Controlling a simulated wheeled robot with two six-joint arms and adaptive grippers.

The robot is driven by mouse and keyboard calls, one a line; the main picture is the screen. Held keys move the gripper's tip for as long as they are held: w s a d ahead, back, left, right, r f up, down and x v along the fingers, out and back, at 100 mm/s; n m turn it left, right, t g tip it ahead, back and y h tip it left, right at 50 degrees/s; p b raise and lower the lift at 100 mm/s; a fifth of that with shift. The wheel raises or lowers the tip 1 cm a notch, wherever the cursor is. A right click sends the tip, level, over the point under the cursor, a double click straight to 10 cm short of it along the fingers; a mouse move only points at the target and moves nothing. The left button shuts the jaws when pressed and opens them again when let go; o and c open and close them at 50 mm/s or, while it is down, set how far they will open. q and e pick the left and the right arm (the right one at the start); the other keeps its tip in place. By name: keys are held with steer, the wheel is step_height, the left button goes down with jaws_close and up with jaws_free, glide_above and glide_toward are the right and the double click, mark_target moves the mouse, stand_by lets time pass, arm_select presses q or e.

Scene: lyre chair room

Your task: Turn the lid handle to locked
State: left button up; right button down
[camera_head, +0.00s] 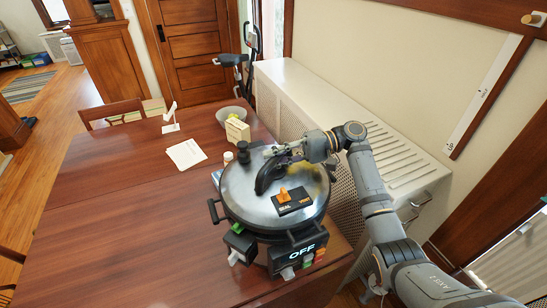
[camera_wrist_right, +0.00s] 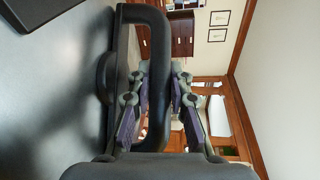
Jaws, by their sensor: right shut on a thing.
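A round pot with a shiny metal lid (camera_head: 240,192) stands on the wooden table. The black arched lid handle (camera_head: 264,180) rises from the lid towards its back. In the right wrist view the handle (camera_wrist_right: 158,35) is a black loop passing between the fingers. My right gripper (camera_head: 280,153) reaches in from the right and is shut on the handle; its fingers (camera_wrist_right: 158,100) lie on both sides of the bar. An orange knob (camera_head: 284,195) sits on a black label plate on the lid. The front panel (camera_head: 301,252) reads OFF. My left gripper is not in view.
Behind the pot are a yellow box (camera_head: 237,130), a grey bowl (camera_head: 232,115) and a dark bottle (camera_head: 243,152). White papers (camera_head: 186,153) lie to the left. A white radiator cover (camera_head: 345,120) runs along the right. The table's left part is clear.

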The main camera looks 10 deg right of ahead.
steer(key=c, duration=1.2)
jaws_free()
steer(key=d, duration=0.4)
steer(key=d+r, duration=0.1)
steer(key=d, duration=0.7)
steer(key=shift+w+r, duration=0.3)
